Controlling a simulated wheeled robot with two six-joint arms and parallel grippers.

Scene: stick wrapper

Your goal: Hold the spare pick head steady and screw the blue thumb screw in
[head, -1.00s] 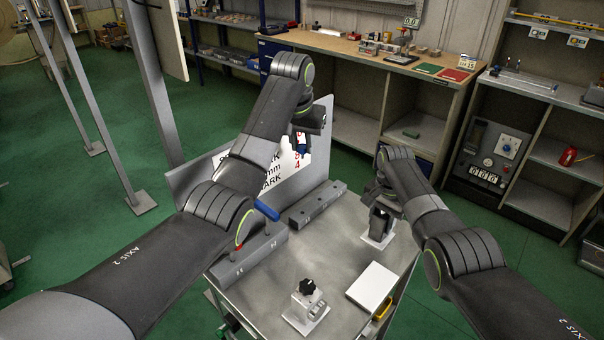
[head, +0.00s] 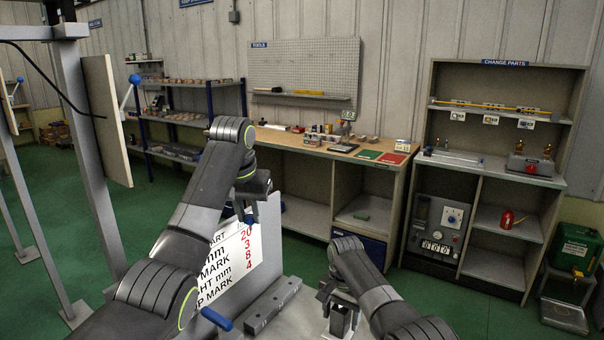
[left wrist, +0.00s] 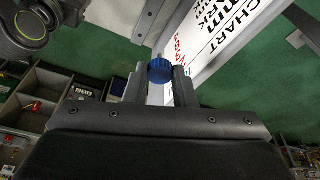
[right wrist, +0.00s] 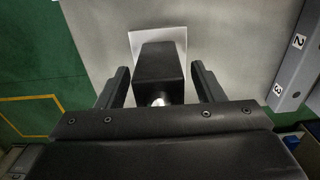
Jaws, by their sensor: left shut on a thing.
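The blue thumb screw (left wrist: 160,70) is held between the fingertips of my left gripper (left wrist: 160,82), raised in front of the white chart. It shows small in the head view (head: 249,220). The spare pick head (right wrist: 160,68) is a dark block over a white square base in the right wrist view. My right gripper (right wrist: 162,85) is open, its fingers on either side of the block with a narrow gap at each side. In the head view the pick head (head: 341,321) sits below my right gripper (head: 334,296). Its screw hole cannot be seen.
A white chart board (head: 235,262) stands behind the cart, near my left gripper. A wooden bench (head: 330,146) and shelves stand beyond.

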